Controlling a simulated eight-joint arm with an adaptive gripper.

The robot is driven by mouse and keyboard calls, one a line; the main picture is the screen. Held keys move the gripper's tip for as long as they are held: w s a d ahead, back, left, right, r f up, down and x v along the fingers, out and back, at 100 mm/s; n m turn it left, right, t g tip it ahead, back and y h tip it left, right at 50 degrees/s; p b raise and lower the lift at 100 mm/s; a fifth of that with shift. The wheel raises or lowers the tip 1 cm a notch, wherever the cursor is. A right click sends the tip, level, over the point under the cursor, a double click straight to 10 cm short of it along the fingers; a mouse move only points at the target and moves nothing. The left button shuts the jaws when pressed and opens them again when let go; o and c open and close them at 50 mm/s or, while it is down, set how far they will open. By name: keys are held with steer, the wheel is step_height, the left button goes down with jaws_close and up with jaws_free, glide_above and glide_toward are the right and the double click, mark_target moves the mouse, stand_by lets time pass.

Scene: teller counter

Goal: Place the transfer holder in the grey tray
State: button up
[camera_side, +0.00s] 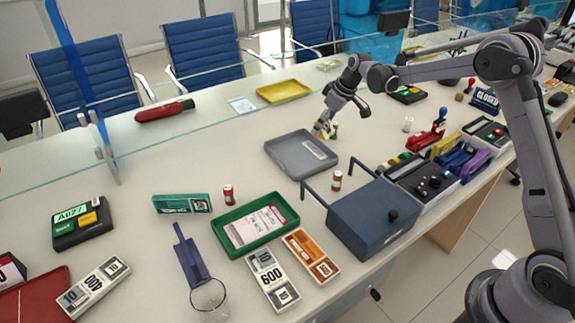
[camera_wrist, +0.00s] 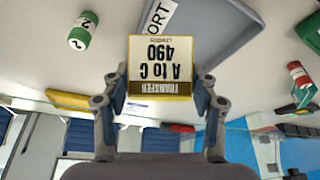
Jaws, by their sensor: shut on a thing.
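The transfer holder (camera_wrist: 160,72) is a yellow-edged block with a white label reading "TRANSFER A to C 490", upside down in the wrist view. My gripper (camera_wrist: 161,88) is shut on it, one finger at each side. In the side view my gripper (camera_side: 328,122) is just beyond the far right edge of the grey tray (camera_side: 287,146); the holder there is small and partly hidden. The grey tray, with a small label, looks empty in the side view. It also shows in the wrist view (camera_wrist: 218,38), behind the holder.
A yellow tray (camera_side: 283,91) lies behind. Counter left of the grey tray is clear.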

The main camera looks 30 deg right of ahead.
steer(key=w+a+f, duration=0.1)
steer(key=a, duration=0.1)
steer(key=w+a+f, duration=0.1)
steer(key=a+f, duration=0.1)
steer(key=w+a+f, duration=0.1)
steer(key=w+a, duration=0.1)
steer(key=shift+a+f, duration=0.15)
steer(key=shift+f, duration=2.15)
steer(key=shift+f, duration=0.1)
steer(key=o, duration=1.1)
steer(key=shift+o, duration=0.2)
